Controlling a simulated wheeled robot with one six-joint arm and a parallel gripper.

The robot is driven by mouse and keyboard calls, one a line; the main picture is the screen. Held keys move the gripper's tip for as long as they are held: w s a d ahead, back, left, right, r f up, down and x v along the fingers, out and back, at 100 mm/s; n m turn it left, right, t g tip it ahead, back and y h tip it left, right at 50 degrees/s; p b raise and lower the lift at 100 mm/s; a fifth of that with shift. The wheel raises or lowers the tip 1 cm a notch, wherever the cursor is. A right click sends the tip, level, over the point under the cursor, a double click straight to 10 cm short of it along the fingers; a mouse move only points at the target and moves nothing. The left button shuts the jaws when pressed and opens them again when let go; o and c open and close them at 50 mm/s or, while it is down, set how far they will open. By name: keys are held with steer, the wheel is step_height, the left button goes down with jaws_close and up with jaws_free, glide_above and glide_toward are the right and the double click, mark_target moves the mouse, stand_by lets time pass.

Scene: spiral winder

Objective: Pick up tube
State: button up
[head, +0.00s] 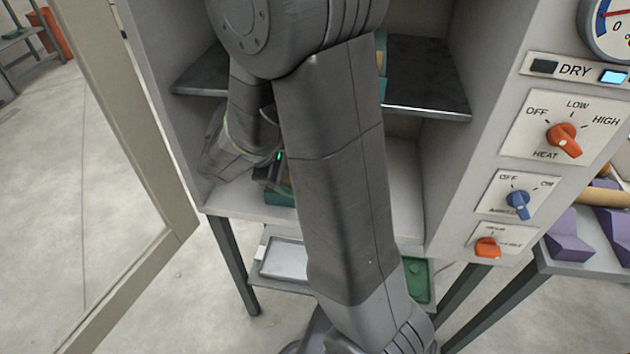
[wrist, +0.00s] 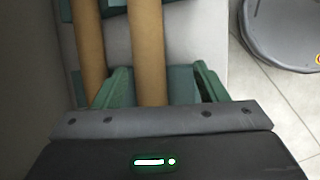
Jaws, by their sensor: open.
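Two brown cardboard tubes lie side by side in the wrist view, a left tube (wrist: 88,45) and a right tube (wrist: 147,55). They rest on a teal holder (wrist: 181,84). My gripper (wrist: 161,70) is open, with green fingers pointing along the tubes. The right tube runs between the fingers in the picture, closer to the left finger. The left tube is outside the left finger. I cannot tell the fingers' height against the tube. In the head view my arm hides the fingers and these tubes; my wrist reaches into the cabinet's lower compartment.
The cabinet (head: 492,110) has a dark shelf (head: 425,92) above my wrist and an open door (head: 130,130) at the left. Knobs and a gauge are on its right front. A side table (head: 590,268) holds purple cradles (head: 568,240) and a tan tube (head: 604,196).

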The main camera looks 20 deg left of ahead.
steer(key=shift+w+d+f, duration=0.1)
steer(key=shift+w+d, duration=0.8)
steer(key=shift+w, duration=0.25)
steer(key=x, duration=0.4)
steer(key=shift+w+f+b, duration=0.15)
steer(key=shift+f+b, duration=0.2)
steer(key=shift+b, duration=0.05)
steer(key=c, duration=1.1)
